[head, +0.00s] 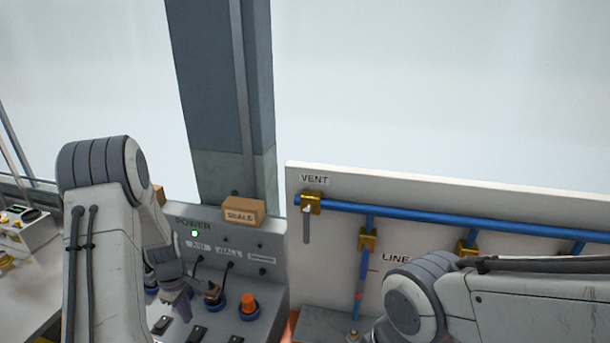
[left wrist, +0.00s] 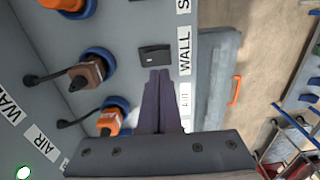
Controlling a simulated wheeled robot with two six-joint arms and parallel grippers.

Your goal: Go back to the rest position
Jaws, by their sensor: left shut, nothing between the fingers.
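My left gripper (head: 182,307) is in front of the grey power panel (head: 272,276), low in the head view. In the left wrist view its dark fingers (left wrist: 161,82) are together with nothing between them. Their tips point at the panel near a black rocker switch (left wrist: 155,56) and the WALL label (left wrist: 184,52); I cannot tell if they touch. A brown plug (left wrist: 87,74) and an orange plug (left wrist: 109,121) sit in blue-ringed sockets beside the fingers. My right arm comes in from the right; its gripper is out of view.
A SEALS box (head: 243,212) stands on top of the panel, above a lit green lamp (head: 194,233). To the right is a white board (head: 335,255) with a blue pipe (head: 400,216) and brass valves. A grey post (head: 222,100) rises behind.

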